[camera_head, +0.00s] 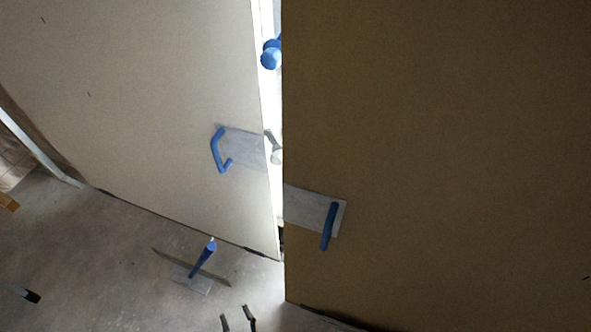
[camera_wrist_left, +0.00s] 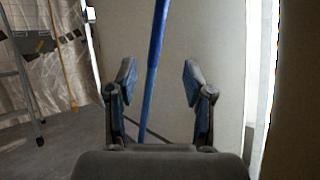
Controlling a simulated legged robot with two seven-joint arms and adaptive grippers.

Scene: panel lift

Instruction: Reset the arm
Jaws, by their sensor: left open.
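My left gripper (camera_head: 238,319) shows only as two dark fingertips at the bottom edge of the head view. In the left wrist view the left gripper (camera_wrist_left: 158,82) is open, its two fingers well apart. A long blue handle (camera_wrist_left: 156,45) shows upright between the fingers in that view and seems to be beyond them; I see no grip on it. A blue-handled tool (camera_head: 203,260) with a flat, wide foot stands on the floor in the head view, a little beyond the fingertips. My right gripper is not in view.
A pale panel (camera_head: 150,100) with a blue handle (camera_head: 217,150) stands left of a brown panel (camera_head: 440,130) with another blue handle (camera_head: 329,226). A bright gap separates them. A ladder (camera_wrist_left: 22,85) stands at left. Bare floor (camera_head: 110,265) lies in front.

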